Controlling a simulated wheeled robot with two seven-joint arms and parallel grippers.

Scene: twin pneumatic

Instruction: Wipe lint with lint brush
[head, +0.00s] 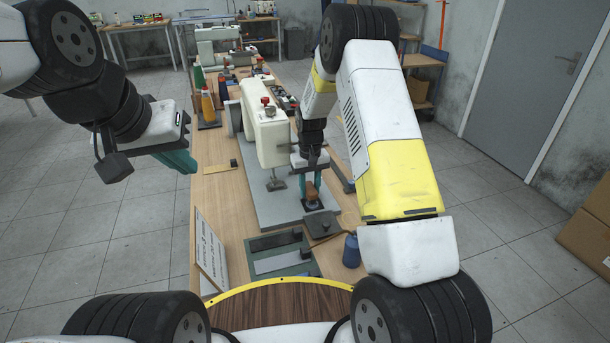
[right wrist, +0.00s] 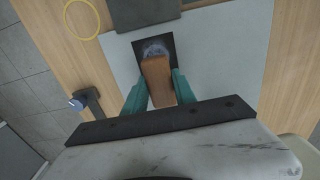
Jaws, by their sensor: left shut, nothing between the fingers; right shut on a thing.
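The wooden-handled lint brush (head: 311,193) is between the teal fingers of my right gripper (head: 311,183), which is shut on it. In the right wrist view the brush (right wrist: 157,78) points away from the gripper. Its far end is over a small dark square (right wrist: 168,45), which also shows in the head view (head: 322,208). Grey-white lint (right wrist: 154,48) lies on the square just past the brush end. The bristles are hidden, so contact cannot be told. My left gripper (head: 180,161) is shut and empty, off to the left above the floor.
A white sewing machine (head: 266,135) stands left of the right gripper on a grey plate. A dark flat block (head: 321,223) lies close in front of the square. A blue spool (head: 351,251), a green mat (head: 302,268) and a leaning sign (head: 210,250) are nearer.

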